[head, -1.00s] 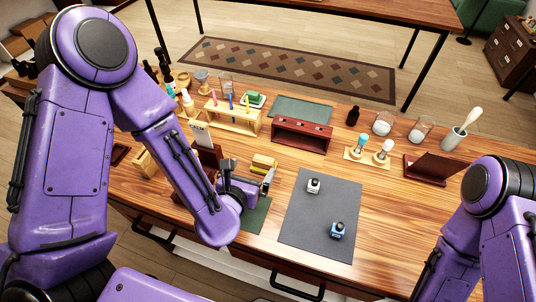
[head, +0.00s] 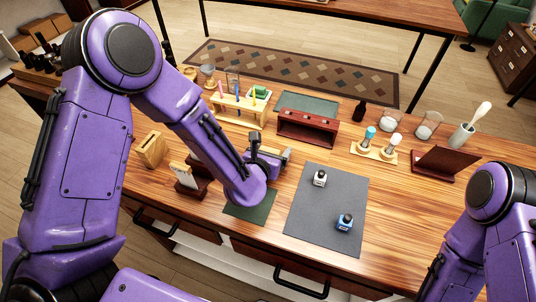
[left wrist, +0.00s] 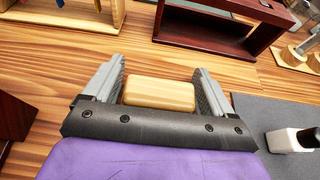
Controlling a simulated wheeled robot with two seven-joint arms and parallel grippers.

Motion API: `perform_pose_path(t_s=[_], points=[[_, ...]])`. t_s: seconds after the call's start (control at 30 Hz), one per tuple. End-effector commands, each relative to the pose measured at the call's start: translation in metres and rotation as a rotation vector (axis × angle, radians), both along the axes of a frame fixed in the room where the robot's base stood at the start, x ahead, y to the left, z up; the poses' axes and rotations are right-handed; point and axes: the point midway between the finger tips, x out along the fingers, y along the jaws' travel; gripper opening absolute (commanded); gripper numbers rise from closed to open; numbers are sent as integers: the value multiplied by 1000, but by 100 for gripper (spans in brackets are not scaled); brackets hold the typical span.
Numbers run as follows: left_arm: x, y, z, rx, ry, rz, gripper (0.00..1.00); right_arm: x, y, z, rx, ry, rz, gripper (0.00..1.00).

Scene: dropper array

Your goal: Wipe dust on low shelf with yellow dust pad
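A pale yellow block (left wrist: 160,94), which looks like the dust pad, lies between the two fingers of my left gripper (left wrist: 160,80) in the left wrist view. The fingers are apart on either side of it; I cannot tell that they touch it. In the head view my left gripper (head: 270,158) is low over the table, and hides most of the block. A low red-brown wooden shelf (head: 307,127) with an open front stands just behind and right of it; it also shows in the left wrist view (left wrist: 262,42). Dust cannot be made out. My right gripper is outside the views.
A grey mat (head: 325,215) with a white bottle (head: 320,179) and a blue bottle (head: 344,222) lies to the right. A wooden tube rack (head: 240,111) stands behind left. A dropper stand (head: 373,151) is further right. A dark stand (head: 190,178) is close left.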

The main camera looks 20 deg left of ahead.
Motion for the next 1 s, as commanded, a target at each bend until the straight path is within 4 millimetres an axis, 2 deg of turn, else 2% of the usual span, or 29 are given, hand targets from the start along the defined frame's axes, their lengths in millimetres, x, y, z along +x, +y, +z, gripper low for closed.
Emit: perform_pose_path(t_s=[0.03, 0.1, 0.43, 0.53, 0.63, 0.87, 1.0], points=[[0, 0, 0, 0, 0, 1, 67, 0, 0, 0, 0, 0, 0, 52], [0, 1, 0, 0, 0, 1, 48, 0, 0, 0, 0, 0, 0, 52], [0, 1, 3, 0, -1, 2, 48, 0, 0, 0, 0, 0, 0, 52], [0, 1, 13, -1, -3, 3, 48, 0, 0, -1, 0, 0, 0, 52], [0, 1, 34, -5, -7, 3, 48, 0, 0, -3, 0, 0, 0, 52], [-40, -37, 94, -5, -7, -4, 48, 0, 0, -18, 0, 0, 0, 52], [-72, -66, 108, -1, -3, -5, 48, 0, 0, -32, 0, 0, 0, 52]])
